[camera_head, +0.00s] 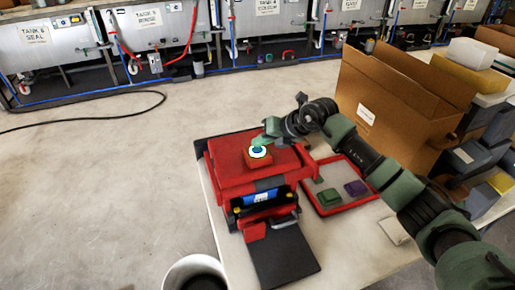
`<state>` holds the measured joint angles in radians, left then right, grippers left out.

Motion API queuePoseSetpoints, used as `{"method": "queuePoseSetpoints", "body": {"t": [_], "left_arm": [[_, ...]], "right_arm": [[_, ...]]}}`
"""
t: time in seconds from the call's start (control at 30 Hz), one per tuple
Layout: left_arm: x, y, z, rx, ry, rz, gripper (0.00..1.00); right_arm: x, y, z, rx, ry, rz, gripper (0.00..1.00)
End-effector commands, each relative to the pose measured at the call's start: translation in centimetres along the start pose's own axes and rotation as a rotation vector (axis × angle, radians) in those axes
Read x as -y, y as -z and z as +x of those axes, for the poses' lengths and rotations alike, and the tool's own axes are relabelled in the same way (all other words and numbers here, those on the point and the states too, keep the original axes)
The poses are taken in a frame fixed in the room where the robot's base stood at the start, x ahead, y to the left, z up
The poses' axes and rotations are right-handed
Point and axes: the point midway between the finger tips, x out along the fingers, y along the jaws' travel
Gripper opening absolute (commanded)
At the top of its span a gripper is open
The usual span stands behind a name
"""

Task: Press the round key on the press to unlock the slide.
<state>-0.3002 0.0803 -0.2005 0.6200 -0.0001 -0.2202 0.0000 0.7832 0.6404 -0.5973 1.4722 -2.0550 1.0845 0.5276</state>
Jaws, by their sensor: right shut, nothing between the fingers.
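The red press (228,169) stands on the table in the middle of the view. On its top is a raised red block that bears the round key (258,153), white with a dark blue middle. My right gripper (262,142) is shut and empty, with its green tips pointing down at the key's far edge. I cannot tell whether the tips touch the key. A dark flat plate (285,261), perhaps the slide, extends from the press's front. My left gripper is not in view.
A red-rimmed tray (332,212) with a green block (328,197) and a purple block (355,188) lies right of the press. An open cardboard box (393,106) and stacked bins stand behind my right arm. A white bin (194,272) stands at the front left.

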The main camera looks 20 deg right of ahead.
Motion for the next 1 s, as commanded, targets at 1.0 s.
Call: {"method": "queuePoseSetpoints", "body": {"t": [1.0], "left_arm": [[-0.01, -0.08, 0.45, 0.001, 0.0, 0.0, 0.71]], "right_arm": [[0.38, 0.42, 0.5, -0.002, 0.001, 0.0, 0.0]]}}
